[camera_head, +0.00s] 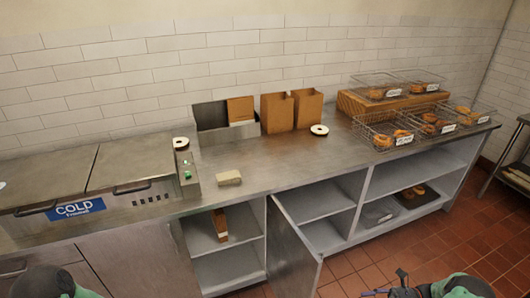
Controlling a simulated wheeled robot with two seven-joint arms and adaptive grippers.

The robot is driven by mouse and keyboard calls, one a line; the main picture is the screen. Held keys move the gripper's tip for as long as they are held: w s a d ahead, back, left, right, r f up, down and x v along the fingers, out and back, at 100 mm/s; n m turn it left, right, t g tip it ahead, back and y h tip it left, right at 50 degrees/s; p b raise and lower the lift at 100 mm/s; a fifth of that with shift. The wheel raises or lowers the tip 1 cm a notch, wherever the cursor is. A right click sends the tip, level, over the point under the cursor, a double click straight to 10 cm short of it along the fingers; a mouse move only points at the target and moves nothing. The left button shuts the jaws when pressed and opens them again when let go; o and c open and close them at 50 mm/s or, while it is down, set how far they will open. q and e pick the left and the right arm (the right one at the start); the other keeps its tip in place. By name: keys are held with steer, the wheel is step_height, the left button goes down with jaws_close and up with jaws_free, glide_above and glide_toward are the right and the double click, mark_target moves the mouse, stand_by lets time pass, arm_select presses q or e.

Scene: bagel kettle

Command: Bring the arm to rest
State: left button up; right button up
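Part of my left arm (45,283) shows at the bottom left edge, in front of the counter. Its gripper is outside the picture. Part of my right arm (462,287) shows at the bottom edge, right of the middle, over the red tiled floor. A dark piece at its left end looks like my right gripper (400,288), cut off by the frame edge.
A steel counter (262,165) runs along the wall, with a cold unit (70,185) at left. Wire baskets of bagels (382,138) stand at right, cardboard boxes (306,108) at the back. An open cabinet door (290,255) juts out in front. Floor (425,238) is clear at right.

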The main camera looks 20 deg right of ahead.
steer(key=a+f+n+g+h, duration=0.4)
steer(key=a+f, duration=0.3)
steer(key=a, duration=0.4)
steer(key=a+f+n+g+h, duration=0.3)
steer(key=a+f, duration=0.4)
steer(key=a, duration=0.5)
steer(key=s+a+n+t+h, duration=0.3)
steer(key=a+n+h, duration=0.3)
steer(key=a+n, duration=0.5)
steer(key=shift+a+r, duration=0.15)
steer(key=shift+a, duration=0.8)
steer(key=shift+n, duration=0.3)
